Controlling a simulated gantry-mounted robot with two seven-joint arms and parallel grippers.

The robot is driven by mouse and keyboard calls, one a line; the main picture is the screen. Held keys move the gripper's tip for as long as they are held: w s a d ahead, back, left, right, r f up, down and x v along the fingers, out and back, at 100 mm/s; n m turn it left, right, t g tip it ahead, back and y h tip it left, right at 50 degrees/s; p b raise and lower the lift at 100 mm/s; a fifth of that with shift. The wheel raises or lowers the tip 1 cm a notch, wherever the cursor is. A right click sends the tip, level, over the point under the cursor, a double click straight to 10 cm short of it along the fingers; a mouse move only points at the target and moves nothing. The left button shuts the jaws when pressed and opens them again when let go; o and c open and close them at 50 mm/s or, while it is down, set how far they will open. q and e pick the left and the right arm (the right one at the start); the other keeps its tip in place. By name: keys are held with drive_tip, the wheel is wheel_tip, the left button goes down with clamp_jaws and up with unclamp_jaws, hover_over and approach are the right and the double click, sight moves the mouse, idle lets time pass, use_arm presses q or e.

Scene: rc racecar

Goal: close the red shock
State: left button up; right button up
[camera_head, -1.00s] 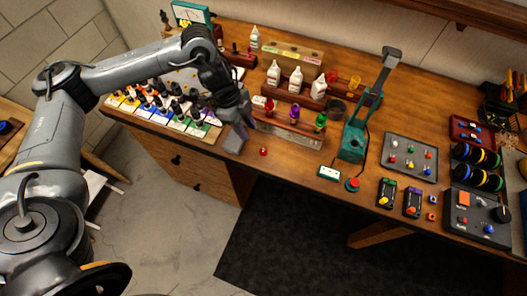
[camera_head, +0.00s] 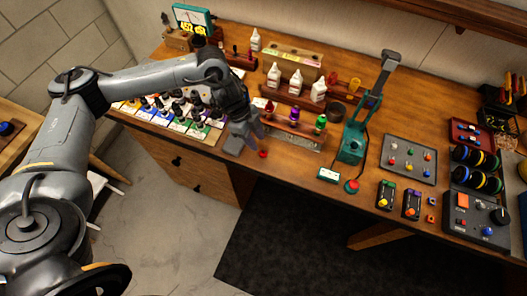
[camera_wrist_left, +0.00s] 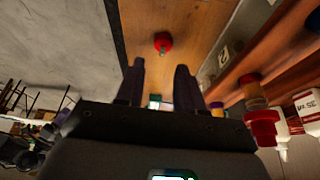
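A small red cap (camera_head: 263,154) lies on the bench near its front edge, apart from the rack. It also shows in the left wrist view (camera_wrist_left: 163,43), just beyond my fingertips with a small light stem. The red shock (camera_head: 270,107) stands at the left end of the wooden shock rack (camera_head: 290,139), partly hidden by my left arm. My left gripper (camera_head: 256,141) is low, in front of the rack and just behind the cap. In the wrist view its two dark fingers (camera_wrist_left: 160,72) are spread with nothing between them. My right gripper is not in view.
Purple (camera_head: 294,114) and green (camera_head: 320,122) shocks stand in the same rack. White bottles (camera_head: 295,81) stand behind it. Several paint bottles (camera_head: 180,115) crowd the left. A green press (camera_head: 353,140) stands to the right. The bench front around the cap is clear.

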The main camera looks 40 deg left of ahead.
sight(263, 151)
use_arm(q)
drive_tip(key=shift+d+f, duration=0.1)
drive_tip(key=shift+f, duration=0.1)
drive_tip(key=shift+w+d+f, duration=0.1)
drive_tip(key=shift+d+f, duration=0.05)
drive_tip(key=shift+f, duration=0.15)
drive_tip(key=p+x, duration=0.1)
drive_tip(key=x, duration=0.2)
drive_tip(key=shift+w+d+f, duration=0.1)
drive_tip(key=shift+w, duration=0.05)
drive_tip(key=shift+d+f, duration=0.15)
drive_tip(key=shift+f, duration=0.35)
clamp_jaws()
